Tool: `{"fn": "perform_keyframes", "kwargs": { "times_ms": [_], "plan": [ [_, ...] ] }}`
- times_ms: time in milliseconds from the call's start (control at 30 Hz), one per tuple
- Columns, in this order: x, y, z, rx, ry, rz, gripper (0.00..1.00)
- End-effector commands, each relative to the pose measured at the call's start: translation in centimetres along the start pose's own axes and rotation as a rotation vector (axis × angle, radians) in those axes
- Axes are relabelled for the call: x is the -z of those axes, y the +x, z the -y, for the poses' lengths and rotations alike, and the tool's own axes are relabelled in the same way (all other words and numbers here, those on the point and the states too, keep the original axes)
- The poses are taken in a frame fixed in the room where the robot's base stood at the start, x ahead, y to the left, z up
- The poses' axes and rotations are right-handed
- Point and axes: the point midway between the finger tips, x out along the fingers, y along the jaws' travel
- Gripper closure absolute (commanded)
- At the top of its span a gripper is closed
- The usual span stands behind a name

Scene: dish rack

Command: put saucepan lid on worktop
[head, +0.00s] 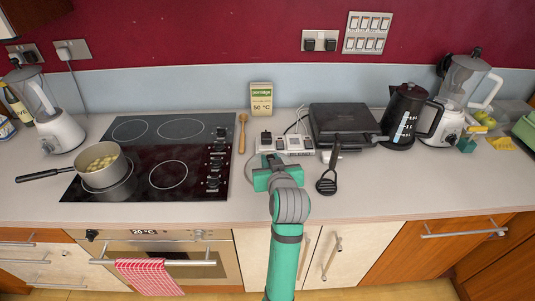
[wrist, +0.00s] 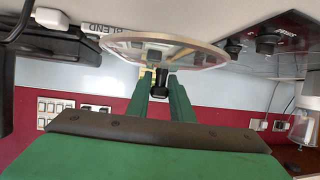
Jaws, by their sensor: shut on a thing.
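The saucepan lid (wrist: 205,52) is a clear glass disc with a pale rim and a dark knob (wrist: 160,78). It shows in the wrist view, which is upside down. My gripper (wrist: 161,88) is shut on the knob, one green finger on each side. In the head view my gripper (head: 277,172) is over the worktop (head: 255,205), right of the hob. There my gripper mostly hides the lid; a faint curved edge shows at its left. The lid is close to the worktop surface; I cannot tell whether it touches.
The hob (head: 180,185) with a saucepan of food (head: 100,165) is to the left. A wooden spoon (head: 242,135), black spatula (head: 327,182), sockets (head: 285,145), dark grill (head: 345,125) and kettle (head: 403,115) stand around. The front worktop strip is clear.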

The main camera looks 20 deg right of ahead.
Motion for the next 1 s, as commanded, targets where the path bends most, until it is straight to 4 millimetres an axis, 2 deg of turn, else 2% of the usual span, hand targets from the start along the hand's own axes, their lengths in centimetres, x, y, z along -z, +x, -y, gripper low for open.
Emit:
{"fn": "perform_keyframes", "kwargs": {
  "times_ms": [367,800,1000],
  "plan": [
    [-0.1,-0.3,0.1,0.003,-0.001,-0.008,1.0],
    [-3.4,1.2,0.0,0.001,0.0,-0.006,1.0],
    [-4.4,1.6,0.0,0.001,0.001,-0.008,1.0]
  ]
}}
